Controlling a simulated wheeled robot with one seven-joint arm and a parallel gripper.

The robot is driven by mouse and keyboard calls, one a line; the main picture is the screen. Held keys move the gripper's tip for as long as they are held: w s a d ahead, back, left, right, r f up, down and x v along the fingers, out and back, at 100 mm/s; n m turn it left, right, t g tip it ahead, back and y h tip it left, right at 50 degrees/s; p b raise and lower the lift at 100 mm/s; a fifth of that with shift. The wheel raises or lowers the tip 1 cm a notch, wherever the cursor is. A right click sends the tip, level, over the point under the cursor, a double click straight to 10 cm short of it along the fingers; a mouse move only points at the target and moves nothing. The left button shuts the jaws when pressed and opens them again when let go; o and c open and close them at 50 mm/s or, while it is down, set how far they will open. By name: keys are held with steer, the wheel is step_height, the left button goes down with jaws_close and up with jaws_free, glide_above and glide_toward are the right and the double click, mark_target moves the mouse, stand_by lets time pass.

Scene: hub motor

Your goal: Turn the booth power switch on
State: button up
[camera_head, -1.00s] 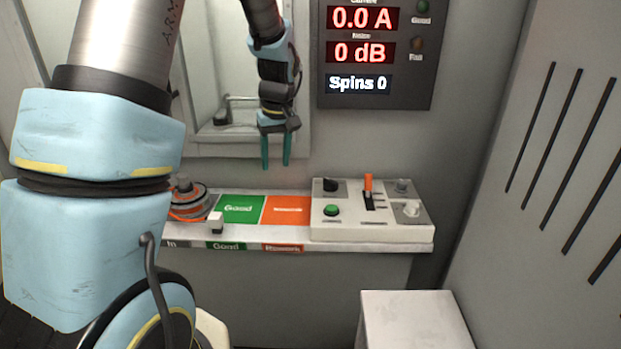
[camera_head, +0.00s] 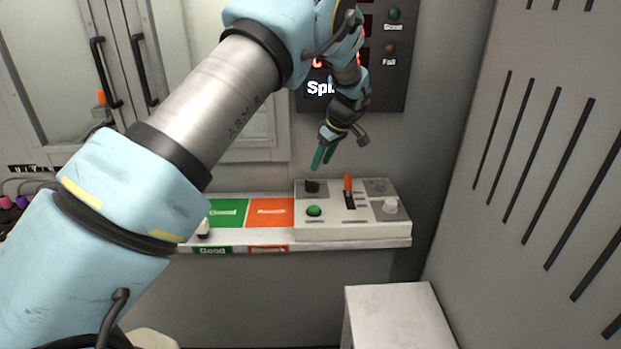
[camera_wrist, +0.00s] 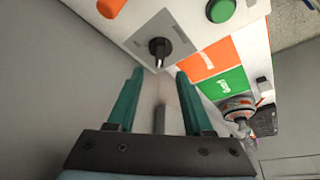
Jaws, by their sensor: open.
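A white control box (camera_head: 355,232) stands at the right end of the shelf. It carries a black switch (camera_head: 312,186) on a grey plate, an orange lever (camera_head: 348,183), a green button (camera_head: 314,211) and a pale knob (camera_head: 391,205). I cannot read which one is labelled as booth power. My gripper (camera_head: 321,158) is open and empty, tilted, just above the black switch and apart from it. In the wrist view the black switch (camera_wrist: 158,48) lies ahead of the gap between the two green fingers (camera_wrist: 160,85); the orange lever (camera_wrist: 110,8) is at upper left.
Green (camera_head: 228,212) and orange (camera_head: 270,212) pads lie left of the box. A motor-like part (camera_wrist: 237,108) sits beyond them in the wrist view. My arm hides part of the display panel (camera_head: 390,80). A white block (camera_head: 390,310) stands in front; a slotted wall (camera_head: 530,150) is right.

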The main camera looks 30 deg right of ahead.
mark_target(312, 182)
steer(key=p+x, duration=0.2)
steer(key=x, duration=0.6)
steer(key=shift+f, duration=0.3)
steer(key=shift+c, duration=0.3)
jaws_close()
